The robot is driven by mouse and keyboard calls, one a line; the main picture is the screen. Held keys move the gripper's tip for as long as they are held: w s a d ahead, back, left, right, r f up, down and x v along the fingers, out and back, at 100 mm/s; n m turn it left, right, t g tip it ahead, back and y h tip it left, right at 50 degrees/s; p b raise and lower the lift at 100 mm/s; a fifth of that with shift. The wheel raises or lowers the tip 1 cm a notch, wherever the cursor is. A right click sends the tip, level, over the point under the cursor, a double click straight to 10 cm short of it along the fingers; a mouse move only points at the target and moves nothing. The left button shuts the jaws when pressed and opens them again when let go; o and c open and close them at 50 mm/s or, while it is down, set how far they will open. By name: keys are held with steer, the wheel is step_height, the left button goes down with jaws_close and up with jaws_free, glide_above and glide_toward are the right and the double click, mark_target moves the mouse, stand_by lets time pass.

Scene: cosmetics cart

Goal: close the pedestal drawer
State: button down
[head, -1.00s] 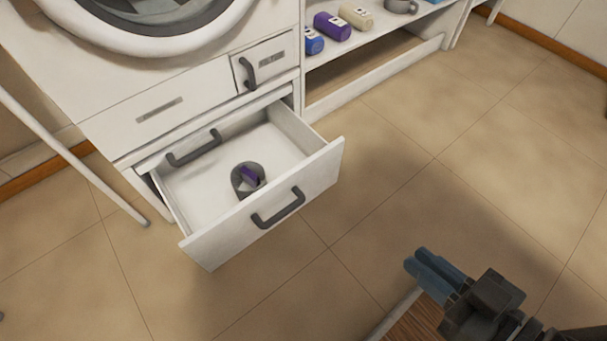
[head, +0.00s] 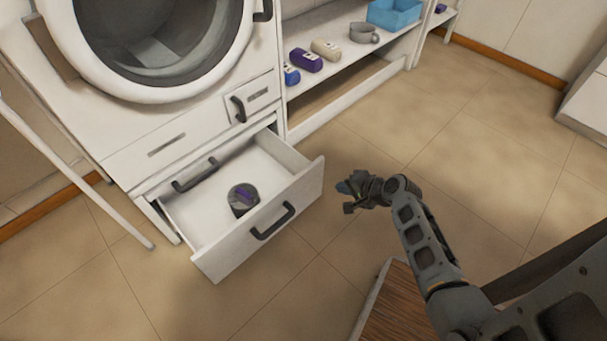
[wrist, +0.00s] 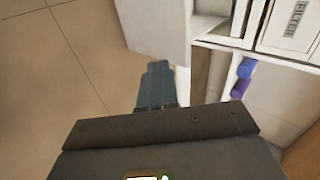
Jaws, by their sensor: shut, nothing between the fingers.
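The white pedestal drawer (head: 272,238) stands pulled out below the washing machine in the head view. Its front carries a dark handle (head: 273,221). Inside lies a grey round container (head: 241,207) with a purple item (head: 244,195) in it. My gripper (head: 343,187) is shut and empty, to the right of the drawer front's right end and apart from it in the picture. In the wrist view, the blue fingertips (wrist: 157,72) are together, and the white drawer panel (wrist: 155,25) shows just beyond them. I cannot tell whether they touch it.
The washing machine (head: 120,100) stands above the drawer. A white shelf (head: 345,95) to its right holds bottles, a grey cup (head: 362,33) and a blue bin (head: 394,14). A wooden top (head: 395,305) is near the front. The floor right of the drawer is open.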

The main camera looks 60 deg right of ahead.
steer(key=w+d, duration=0.1)
steer(key=b, duration=0.5)
glide_toward(308, 174)
steer(key=x, duration=0.5)
steer(key=shift+f, duration=0.35)
steer(key=shift+w+m, duration=0.3)
